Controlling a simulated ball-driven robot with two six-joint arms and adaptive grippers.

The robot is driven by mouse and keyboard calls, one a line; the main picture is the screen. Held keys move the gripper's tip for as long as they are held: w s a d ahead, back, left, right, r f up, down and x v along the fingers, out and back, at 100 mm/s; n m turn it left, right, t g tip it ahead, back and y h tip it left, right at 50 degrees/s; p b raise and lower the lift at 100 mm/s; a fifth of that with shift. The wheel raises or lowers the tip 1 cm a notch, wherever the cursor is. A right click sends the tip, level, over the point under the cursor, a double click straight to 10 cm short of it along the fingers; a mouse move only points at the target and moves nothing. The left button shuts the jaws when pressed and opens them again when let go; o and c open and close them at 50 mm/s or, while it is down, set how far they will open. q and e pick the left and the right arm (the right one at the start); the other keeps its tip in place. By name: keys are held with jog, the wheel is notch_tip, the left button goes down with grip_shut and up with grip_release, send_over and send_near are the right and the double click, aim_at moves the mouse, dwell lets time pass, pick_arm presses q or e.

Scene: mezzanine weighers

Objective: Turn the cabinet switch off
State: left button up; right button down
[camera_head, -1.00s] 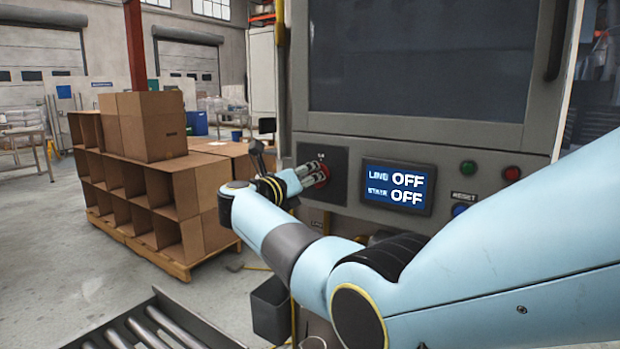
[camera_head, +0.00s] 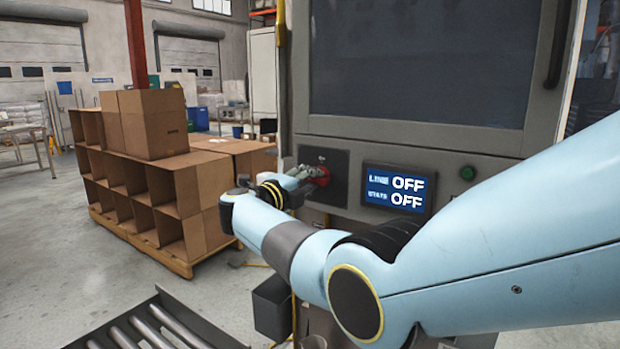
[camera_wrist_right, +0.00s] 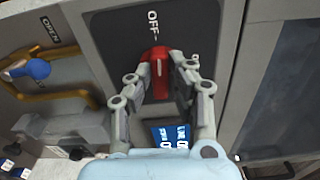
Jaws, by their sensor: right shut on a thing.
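The cabinet switch is a red rotary handle (camera_wrist_right: 159,68) on a dark plate, between the fingers of my right gripper (camera_wrist_right: 160,70) in the right wrist view. The lettering OFF stands beside the handle's tip, and the handle points along toward it. In the head view the red switch (camera_head: 321,176) sits left of a blue display (camera_head: 396,189) that reads OFF on both lines. My right gripper (camera_head: 305,177) is shut on the handle there. My left gripper is not in view.
A green button (camera_head: 467,173) is right of the display. In the wrist view a blue-knobbed lever (camera_wrist_right: 36,69) and a yellow bar are at the left. Cardboard boxes (camera_head: 152,123) stand on a pallet to the left, and a roller conveyor (camera_head: 160,325) is at the lower left.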

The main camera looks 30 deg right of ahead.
jog(key=shift+n, duration=0.5)
jog(key=c, duration=1.2)
grip_release()
jog(key=shift+f, duration=0.1)
jog(key=shift+c, duration=0.2)
jog(key=shift+a, duration=0.1)
jog(key=v, duration=0.7)
jog(key=shift+a, duration=0.2)
